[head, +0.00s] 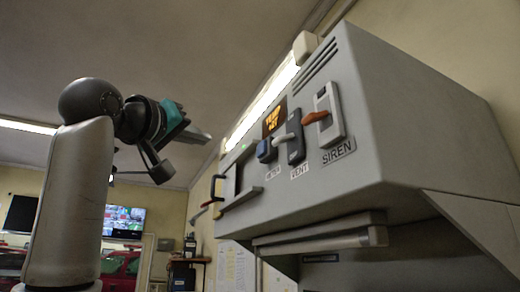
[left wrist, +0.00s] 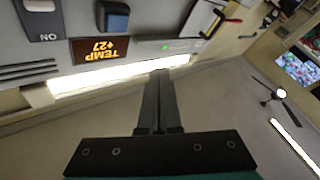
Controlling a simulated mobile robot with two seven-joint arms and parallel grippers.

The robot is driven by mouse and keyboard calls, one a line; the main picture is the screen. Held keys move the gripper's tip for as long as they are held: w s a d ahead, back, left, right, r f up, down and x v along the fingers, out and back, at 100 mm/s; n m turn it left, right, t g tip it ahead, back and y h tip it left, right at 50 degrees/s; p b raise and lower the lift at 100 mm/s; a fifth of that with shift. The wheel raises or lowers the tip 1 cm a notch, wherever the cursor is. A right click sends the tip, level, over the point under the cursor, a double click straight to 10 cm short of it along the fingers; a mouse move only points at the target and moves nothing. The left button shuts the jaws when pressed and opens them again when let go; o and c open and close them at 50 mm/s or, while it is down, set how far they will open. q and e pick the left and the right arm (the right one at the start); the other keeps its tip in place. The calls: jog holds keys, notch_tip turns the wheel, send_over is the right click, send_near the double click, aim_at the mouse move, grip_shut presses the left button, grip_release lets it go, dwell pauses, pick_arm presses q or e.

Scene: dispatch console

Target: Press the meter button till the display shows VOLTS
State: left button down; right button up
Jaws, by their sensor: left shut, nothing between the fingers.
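The meter display (head: 274,117) glows orange on the grey console's front. In the left wrist view the display (left wrist: 100,49) appears upside down and reads TEMP +27. The blue meter button (head: 266,150) sits just below the display, above a small label; it also shows in the left wrist view (left wrist: 114,16). My left gripper (head: 207,138) is shut and empty, to the left of the display and button in the head view, apart from them. Its closed fingers (left wrist: 159,76) also show in the left wrist view. My right gripper is in neither view.
A recess with a frame (head: 240,180) and a red-tipped lever (head: 205,207) are at the console's left. Wall screens (head: 124,220) stand far behind.

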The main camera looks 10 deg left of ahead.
aim_at(261, 149)
pick_arm(q)
jog(key=w+d+p, duration=0.1)
jog(key=w+d, duration=0.4)
jog(key=d, duration=0.2)
jog(key=shift+d+p, duration=0.2)
jog(key=shift+p, duration=0.1)
jog(key=shift+w+d, duration=0.1)
dwell(2.0)
jog(key=shift+w+d, duration=0.15)
jog(key=shift+d, duration=0.1)
jog(key=shift+w+d, duration=0.25)
jog(key=shift+d, duration=0.1)
dwell(1.0)
jog(key=shift+s+a+b, duration=0.35)
jog(key=shift+s+a, duration=0.1)
jog(key=shift+a, duration=0.25)
